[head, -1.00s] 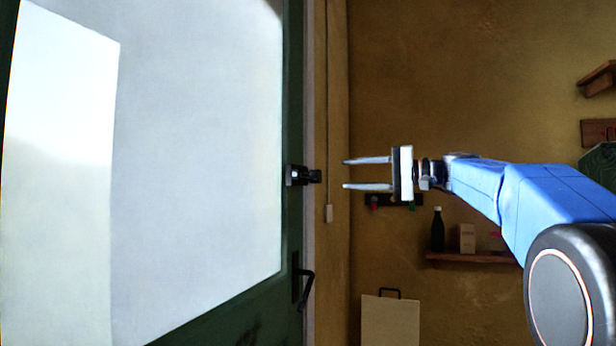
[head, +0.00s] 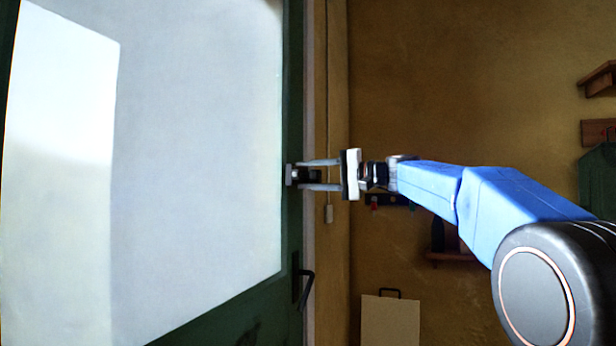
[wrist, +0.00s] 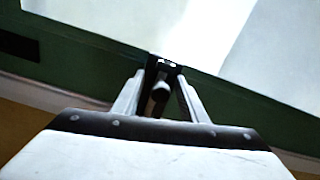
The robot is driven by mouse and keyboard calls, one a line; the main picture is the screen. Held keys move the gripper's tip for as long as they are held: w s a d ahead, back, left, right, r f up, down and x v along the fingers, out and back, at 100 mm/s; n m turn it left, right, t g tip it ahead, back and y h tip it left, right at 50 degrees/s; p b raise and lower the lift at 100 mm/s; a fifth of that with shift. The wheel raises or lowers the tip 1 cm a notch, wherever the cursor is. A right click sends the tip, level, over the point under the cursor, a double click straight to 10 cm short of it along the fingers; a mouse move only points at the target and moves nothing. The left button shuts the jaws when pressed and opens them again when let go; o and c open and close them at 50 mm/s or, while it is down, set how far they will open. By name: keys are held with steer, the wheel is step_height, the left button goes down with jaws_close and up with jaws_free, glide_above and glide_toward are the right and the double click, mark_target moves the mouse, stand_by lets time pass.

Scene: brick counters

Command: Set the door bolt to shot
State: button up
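The door bolt (head: 293,175) is a small black fitting on the green door frame's edge, beside the large pale glass pane. In the wrist view the bolt (wrist: 161,88) and its round knob lie between my two fingers. My gripper (head: 313,175) reaches in from the right with one finger above and one below the bolt. The fingers are apart, and gaps show between them and the knob in the wrist view. The exact position of the bolt's sliding part is partly hidden by the fingers.
A black door handle (head: 304,287) sits below the bolt on the green door (head: 292,230). A wall shelf (head: 455,257) and a pale board (head: 390,320) are to the right. A thin cord with a white end (head: 329,213) hangs near the frame.

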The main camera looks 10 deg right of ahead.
steer(key=shift+a, duration=0.1)
jaws_close()
steer(key=shift+w+d, duration=0.6)
steer(key=shift+w, duration=0.25)
steer(key=shift+w+d, duration=0.55)
steer(key=shift+w, duration=0.25)
jaws_free()
steer(key=shift+d, duration=0.1)
steer(key=v, duration=1.7)
steer(key=shift+s+d, duration=0.1)
